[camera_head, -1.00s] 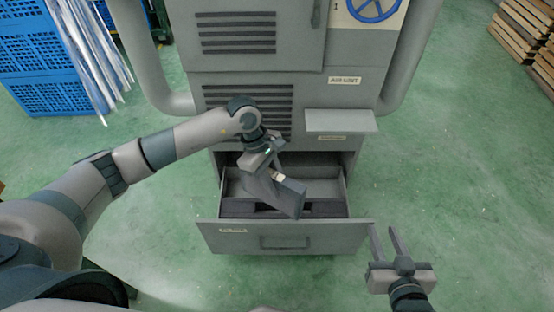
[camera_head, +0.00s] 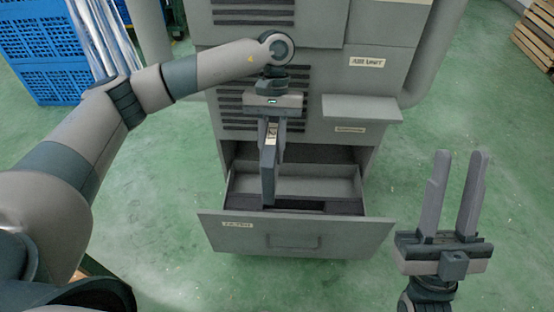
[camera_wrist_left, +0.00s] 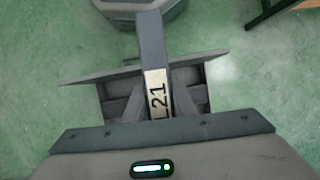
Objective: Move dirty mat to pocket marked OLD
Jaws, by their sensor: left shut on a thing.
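My left gripper (camera_head: 271,142) is shut on a thin grey mat (camera_head: 268,182), which hangs nearly upright and edge-on over the open drawer (camera_head: 352,234). The mat's lower end overlaps the drawer's dark front section in the picture; I cannot tell whether it touches. A pale label is on the mat's edge; in the left wrist view the mat (camera_wrist_left: 151,45) shows it reading "L21". No marking OLD is legible. My right gripper (camera_head: 450,205) is open and empty, right of the drawer.
The grey cabinet (camera_head: 372,92) stands behind the drawer, with a small shelf (camera_head: 362,108) jutting out at right. Blue crates (camera_head: 50,85) stand at the far left, and wooden pallets (camera_head: 537,40) at the far right. The green floor right of the cabinet is clear.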

